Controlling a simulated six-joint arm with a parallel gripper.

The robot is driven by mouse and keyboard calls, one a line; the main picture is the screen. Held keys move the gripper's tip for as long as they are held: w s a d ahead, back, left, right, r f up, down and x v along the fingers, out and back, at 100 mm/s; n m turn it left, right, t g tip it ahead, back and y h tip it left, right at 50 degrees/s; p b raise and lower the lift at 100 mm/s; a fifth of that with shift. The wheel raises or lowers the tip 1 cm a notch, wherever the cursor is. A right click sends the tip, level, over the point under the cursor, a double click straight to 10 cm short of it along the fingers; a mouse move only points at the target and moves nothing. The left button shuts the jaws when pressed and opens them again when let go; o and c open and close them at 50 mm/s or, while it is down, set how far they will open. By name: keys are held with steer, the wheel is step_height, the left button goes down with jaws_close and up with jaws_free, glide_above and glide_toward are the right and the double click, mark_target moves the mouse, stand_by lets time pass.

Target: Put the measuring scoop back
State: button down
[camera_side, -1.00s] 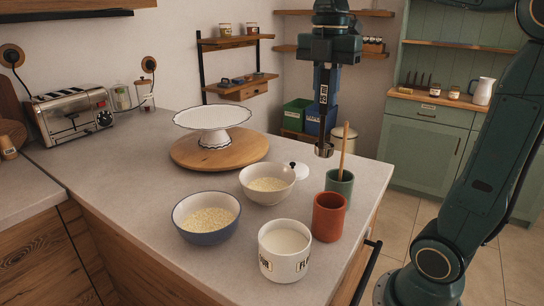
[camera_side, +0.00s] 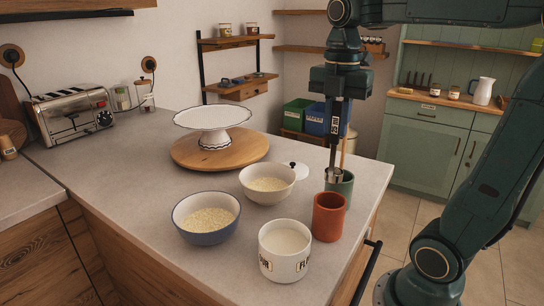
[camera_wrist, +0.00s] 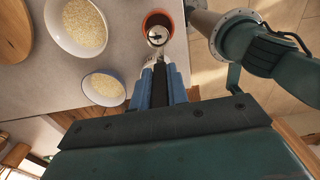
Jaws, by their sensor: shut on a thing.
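The measuring scoop hangs upright below my gripper (camera_side: 337,118), bowl end down. Its dark handle carries a pale label, and its metal bowl (camera_side: 333,175) is at the rim of the green cup (camera_side: 347,187). I cannot tell whether the bowl is inside that cup or just in front of it. A wooden stick stands in the green cup, mostly hidden behind the handle. In the wrist view the blue fingers (camera_wrist: 161,88) are shut around the black handle, and the scoop bowl (camera_wrist: 158,36) overlaps the terracotta cup (camera_wrist: 154,15).
The terracotta cup (camera_side: 328,218) stands close in front of the green cup. A white flour pot (camera_side: 285,266), a blue bowl (camera_side: 196,236) and a cream bowl (camera_side: 262,197) are to the left. A cake stand (camera_side: 212,118) is farther back. The counter edge is close on the right.

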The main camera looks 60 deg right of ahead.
mark_target(331, 174)
step_height(331, 174, down, 10)
stand_by(0.4)
steer(key=shift+f, duration=2.25)
steer(key=c, duration=1.4)
jaws_free()
steer(key=shift+o, duration=0.2)
step_height(331, 174, up, 12)
steer(key=shift+r, duration=0.15)
